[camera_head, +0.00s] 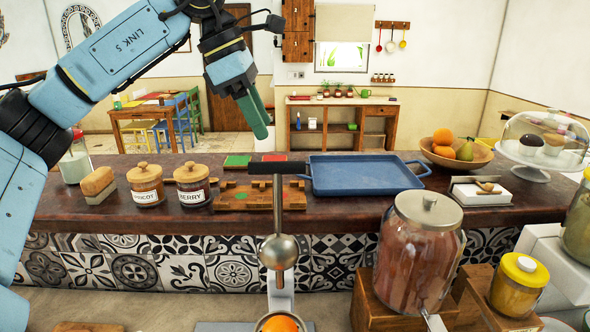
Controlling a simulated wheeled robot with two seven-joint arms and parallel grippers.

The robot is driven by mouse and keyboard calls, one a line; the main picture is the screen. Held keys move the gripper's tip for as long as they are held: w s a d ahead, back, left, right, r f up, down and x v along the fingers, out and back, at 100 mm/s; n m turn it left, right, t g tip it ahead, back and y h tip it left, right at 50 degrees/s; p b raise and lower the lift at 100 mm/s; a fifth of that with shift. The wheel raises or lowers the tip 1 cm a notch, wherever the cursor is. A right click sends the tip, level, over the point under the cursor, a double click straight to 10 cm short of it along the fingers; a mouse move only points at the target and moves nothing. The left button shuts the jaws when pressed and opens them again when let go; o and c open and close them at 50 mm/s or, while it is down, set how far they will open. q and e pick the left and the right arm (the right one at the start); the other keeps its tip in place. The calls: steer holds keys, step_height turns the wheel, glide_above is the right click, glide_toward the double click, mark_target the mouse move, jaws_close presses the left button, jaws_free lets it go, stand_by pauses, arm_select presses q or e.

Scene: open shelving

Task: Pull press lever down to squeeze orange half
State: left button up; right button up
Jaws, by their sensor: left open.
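The press stands at the bottom centre, with a metal dome (279,251) on its upright. A rod rises from there to a dark horizontal bar (277,168), which looks like the lever's handle. The orange half (281,324) sits in the press cup below the dome, cut off by the picture's bottom edge. My left gripper (258,128) is open and empty, with green fingers pointing down. In the picture it is above and slightly left of the bar, apart from it. My right gripper is not in view.
Behind the press, the counter holds a blue tray (365,174), a wooden board (245,196), labelled jars (192,184) and a fruit bowl (479,154). A large glass jar (419,250) stands close on the right. The space left of the press looks mostly clear.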

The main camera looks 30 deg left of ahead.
mark_target(281, 165)
arm_select(q)
steer(key=x, duration=0.3)
steer(key=shift+s+d+f, duration=0.1)
steer(key=shift+s+f, duration=0.15)
steer(key=shift+p+x, duration=0.3)
steer(key=shift+x, duration=0.8)
steer(key=x, duration=0.5)
steer(key=shift+w+f+p, duration=0.15)
steer(key=shift+p, duration=0.2)
steer(key=shift+w+d+f, duration=0.2)
steer(key=shift+f, duration=0.3)
steer(key=shift+c, duration=0.9)
steer(key=c, duration=0.7)
jaws_close()
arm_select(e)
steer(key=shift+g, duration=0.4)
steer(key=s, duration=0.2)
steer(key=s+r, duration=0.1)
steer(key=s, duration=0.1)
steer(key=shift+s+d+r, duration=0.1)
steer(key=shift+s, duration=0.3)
